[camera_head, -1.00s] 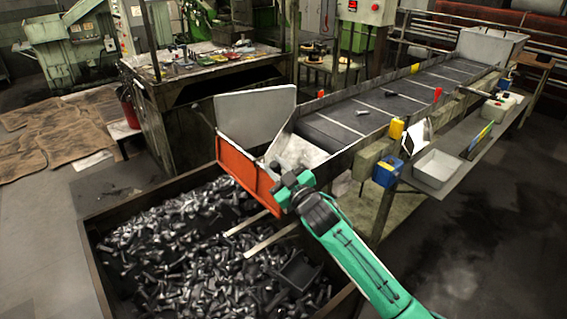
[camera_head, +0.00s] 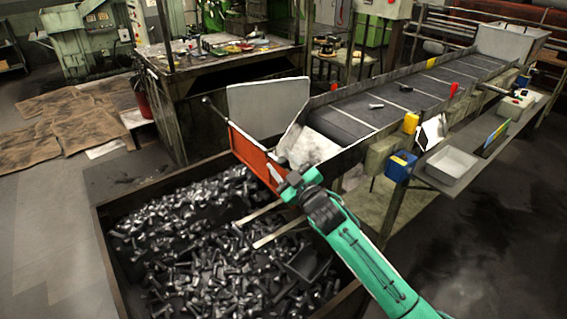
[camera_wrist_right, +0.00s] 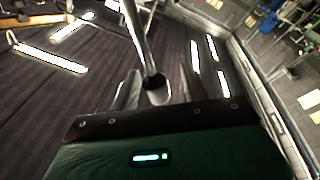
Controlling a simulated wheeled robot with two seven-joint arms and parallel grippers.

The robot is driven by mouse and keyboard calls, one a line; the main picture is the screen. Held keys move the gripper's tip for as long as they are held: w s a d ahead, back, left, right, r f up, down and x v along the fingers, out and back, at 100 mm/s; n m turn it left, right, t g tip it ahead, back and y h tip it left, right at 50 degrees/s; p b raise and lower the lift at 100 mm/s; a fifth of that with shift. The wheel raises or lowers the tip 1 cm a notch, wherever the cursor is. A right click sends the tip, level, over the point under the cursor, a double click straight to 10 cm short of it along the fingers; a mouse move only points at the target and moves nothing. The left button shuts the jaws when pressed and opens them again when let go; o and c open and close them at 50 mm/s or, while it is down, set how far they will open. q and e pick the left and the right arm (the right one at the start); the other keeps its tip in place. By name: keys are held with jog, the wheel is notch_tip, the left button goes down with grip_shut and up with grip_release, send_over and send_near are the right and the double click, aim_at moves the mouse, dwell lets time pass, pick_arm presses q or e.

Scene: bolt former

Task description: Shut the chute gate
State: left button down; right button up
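The chute gate is an orange panel (camera_head: 252,155) at the low, near end of the chute (camera_head: 340,122), above the bolt bin. It stands tilted, with a thin dark rod with a knob reaching out from its upper left corner. My right gripper (camera_head: 288,184) is at the gate's right end. In the right wrist view a grey metal rod (camera_wrist_right: 143,50) with a rounded end lies between the two fingers (camera_wrist_right: 157,92). The fingers look spread, with gaps beside the rod. Contact with the gate is hidden in the head view. My left gripper is out of view.
A bin (camera_head: 105,235) full of dark bolts lies below the gate, with two pale bars (camera_head: 262,213) over it. Grey side plates (camera_head: 268,108) flank the chute mouth.

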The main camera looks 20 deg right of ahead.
jog(key=shift+d, duration=0.1)
jog(key=shift+s, duration=0.25)
jog(key=b+v, duration=0.3)
jog(key=v, duration=1)
jog(key=shift+s, duration=0.15)
